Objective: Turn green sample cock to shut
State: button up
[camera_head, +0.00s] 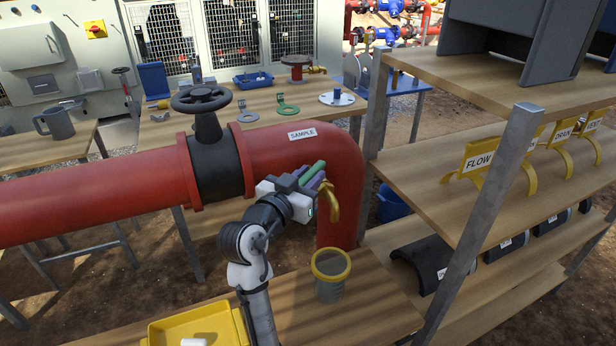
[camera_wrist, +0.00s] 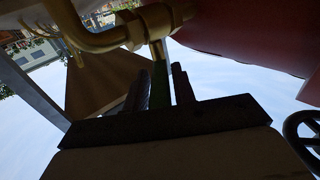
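The sample cock shows as a brass spout (camera_head: 331,203) on the red pipe (camera_head: 275,150), below a white SAMPLE label (camera_head: 303,134). Its green handle (camera_head: 312,173) sticks out towards my gripper (camera_head: 307,180). In the wrist view the brass body (camera_wrist: 118,36) is at the top, with the dark green handle (camera_wrist: 161,88) running down from it. My gripper's fingers (camera_wrist: 166,80) stand on either side of the handle, close to it. The wrist view is too dark to tell whether they press on it.
A grey cup with a yellow rim (camera_head: 331,272) stands on the front table below the spout. A yellow tray (camera_head: 198,329) is at the front left. A black handwheel (camera_head: 201,98) tops the pipe valve. A shelf post (camera_head: 488,210) rises at right.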

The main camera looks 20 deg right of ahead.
grip_shut()
dwell(1.1)
